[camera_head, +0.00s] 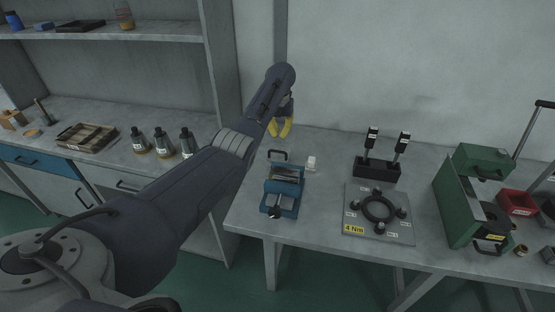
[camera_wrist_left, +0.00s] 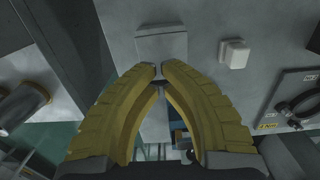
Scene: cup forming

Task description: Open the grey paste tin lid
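My left gripper (camera_head: 280,131) has yellow fingers and hangs over the left back part of the workbench. In the left wrist view its fingertips (camera_wrist_left: 160,70) almost meet, with nothing clearly held between them. A flat grey square piece (camera_wrist_left: 161,46) lies beyond the fingertips in that view; it may be the grey paste tin's lid, but I cannot tell for sure. No tin is clearly recognisable in the head view. My right gripper is not in view.
A blue device (camera_head: 282,190) stands at the bench's left front, with a small white block (camera_head: 311,164) behind it. A plate with a ring (camera_head: 352,222), a black holder (camera_head: 377,170) and a green machine (camera_head: 455,205) stand further right. Bottles (camera_head: 163,145) stand on the left counter.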

